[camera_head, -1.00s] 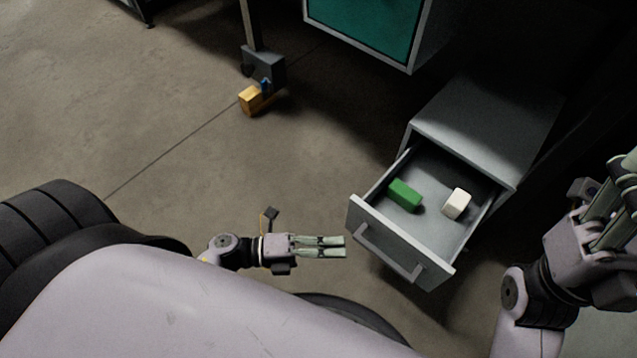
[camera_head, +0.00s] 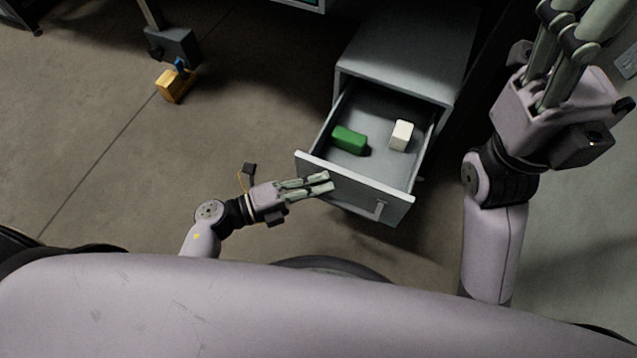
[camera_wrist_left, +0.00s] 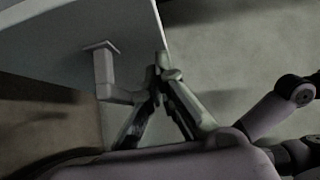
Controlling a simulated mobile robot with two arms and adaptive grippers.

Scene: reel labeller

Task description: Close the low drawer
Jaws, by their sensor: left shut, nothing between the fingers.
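The low drawer (camera_head: 355,187) is pulled out of its grey cabinet (camera_head: 405,60). A green block (camera_head: 349,139) and a white block (camera_head: 402,135) lie inside it. My left gripper (camera_head: 327,182) is shut and empty, its fingertips at the left part of the drawer front. In the left wrist view the fingertips (camera_wrist_left: 162,66) are close to the drawer front (camera_wrist_left: 70,35) and beside the handle (camera_wrist_left: 104,72); contact cannot be told. My right gripper (camera_head: 570,35) is raised at the upper right, its fingertips cut off.
A yellow block-like part (camera_head: 173,86) is on the floor by a grey caster or foot (camera_head: 172,46) at the upper left. The floor (camera_head: 110,150) left of the drawer is otherwise clear. A dark gap lies right of the cabinet.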

